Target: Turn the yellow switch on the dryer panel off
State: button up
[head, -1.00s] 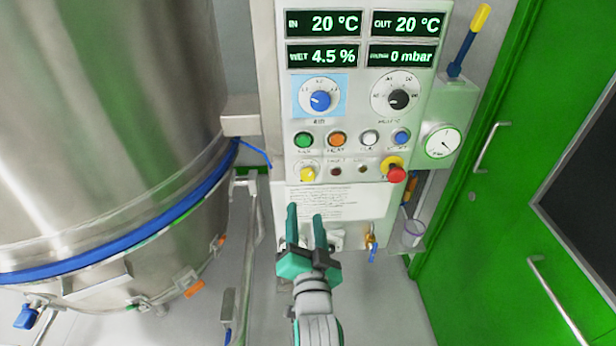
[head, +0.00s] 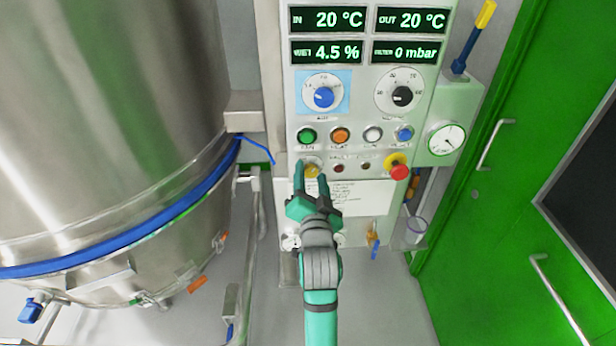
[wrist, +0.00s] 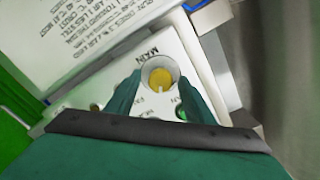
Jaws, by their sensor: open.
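The yellow switch (head: 312,171) is a small round knob at the lower left of the dryer panel (head: 365,118). In the wrist view the yellow switch (wrist: 160,78) sits in a pale round collar, with a label reading MAIN beside it. My gripper (head: 311,172) has green fingers and is open, pointing at the panel. In the wrist view the gripper's fingertips (wrist: 154,86) lie on either side of the switch. I cannot tell whether they touch it. The head view shows the switch partly between the fingers.
A red emergency button (head: 399,172) on a yellow base is to the right. Green (head: 307,136), orange (head: 340,136), white and blue buttons sit just above. A large steel vessel (head: 100,130) stands at left, and a green door (head: 500,220) at right.

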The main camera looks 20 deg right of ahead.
jog(key=shift+w, duration=0.25)
